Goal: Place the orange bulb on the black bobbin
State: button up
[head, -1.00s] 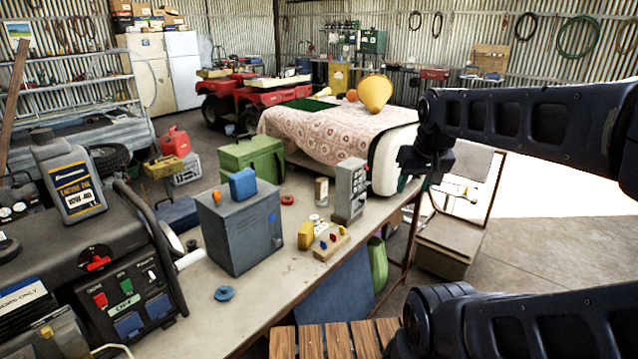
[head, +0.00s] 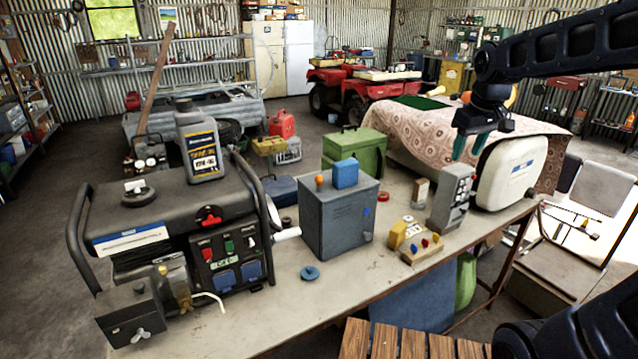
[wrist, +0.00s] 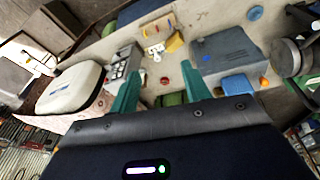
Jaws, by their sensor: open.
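The orange bulb (head: 319,183) sits on top of the grey metal box (head: 336,222), beside a blue block (head: 345,173). In the wrist view the bulb (wrist: 264,82) shows at the right, by the blue block. A black round piece (head: 138,193) with a pale top lies on the generator at the left; it may be the black bobbin, but I cannot be sure. My gripper (head: 469,147) is open and empty, pointing down above the bench's right part, well right of the bulb. Its green fingers (wrist: 160,70) show apart in the wrist view.
An oil bottle (head: 200,145) stands on the generator (head: 180,235). A blue disc (head: 310,272) lies on clear bench.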

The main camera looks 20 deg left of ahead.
jog(key=w+a+n+g, duration=0.1)
jog(key=w+a+n, duration=0.3)
jog(key=a, duration=0.6)
jog(key=n+g, duration=0.2)
jog(key=n, duration=0.5)
send_over(319, 177)
jog(key=shift+h, duration=0.3)
jog(key=f, duration=0.3)
jog(key=w+f, duration=0.1)
jog(key=f, duration=0.1)
jog(key=shift+a+f, duration=0.15)
jog(key=shift+f, duration=0.2)
notch_tip(319, 177, down, 11)
jog(key=shift+s+r, duration=0.15)
jog(key=shift+r, duration=0.05)
jog(key=c, duration=0.8)
